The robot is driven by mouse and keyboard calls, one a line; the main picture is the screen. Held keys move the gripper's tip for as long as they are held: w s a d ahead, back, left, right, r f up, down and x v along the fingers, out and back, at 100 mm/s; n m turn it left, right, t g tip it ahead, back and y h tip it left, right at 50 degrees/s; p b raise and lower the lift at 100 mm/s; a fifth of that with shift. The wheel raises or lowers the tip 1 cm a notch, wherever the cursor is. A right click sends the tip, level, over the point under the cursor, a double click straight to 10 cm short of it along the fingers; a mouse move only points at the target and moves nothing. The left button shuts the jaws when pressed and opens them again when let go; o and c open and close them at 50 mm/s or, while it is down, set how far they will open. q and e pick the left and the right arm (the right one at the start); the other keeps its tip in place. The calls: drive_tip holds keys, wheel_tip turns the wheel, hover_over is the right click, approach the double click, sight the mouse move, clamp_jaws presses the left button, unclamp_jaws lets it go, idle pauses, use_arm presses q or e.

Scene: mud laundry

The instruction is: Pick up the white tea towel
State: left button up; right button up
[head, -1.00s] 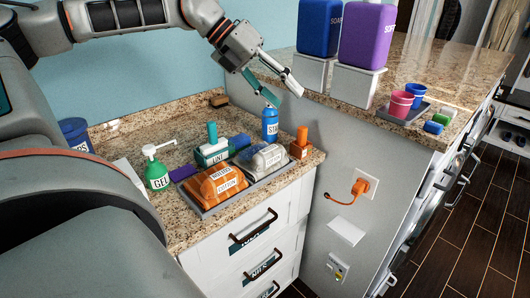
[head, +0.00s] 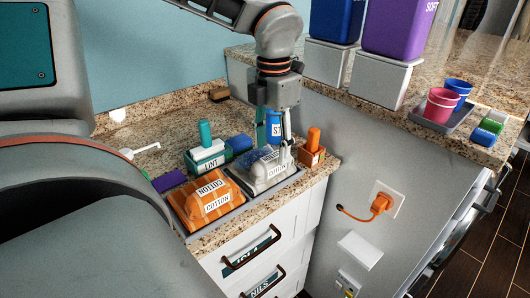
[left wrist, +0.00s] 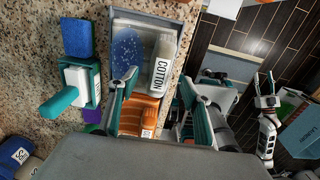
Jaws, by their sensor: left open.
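The white tea towel (head: 270,178), a pale folded bundle with a COTTON label, lies in the right part of a grey tray on the granite counter. It also shows in the left wrist view (left wrist: 163,50), beside a speckled blue oval patch. My left gripper (head: 274,148) is open and points down over the towel, its fingers near the far side of it. In the left wrist view its fingers (left wrist: 158,84) stand apart on either side of the towel; contact is not clear. What looks like my right gripper (left wrist: 266,90) shows small at the right, its jaws unclear.
An orange towel bundle (head: 209,200) lies left of the white one in the tray (head: 232,214). Close around stand a blue bottle (head: 273,127), a brown box with an orange top (head: 312,150) and a lint box (head: 208,160). A raised grey wall (head: 345,160) rises at the right.

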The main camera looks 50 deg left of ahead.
sight(272, 156)
use_arm(q)
wheel_tip(272, 156, down, 4)
drive_tip(key=shift+f, duration=0.2)
drive_tip(key=c, duration=1.2)
drive_tip(key=shift+r, duration=0.1)
drive_tip(key=shift+c, duration=0.2)
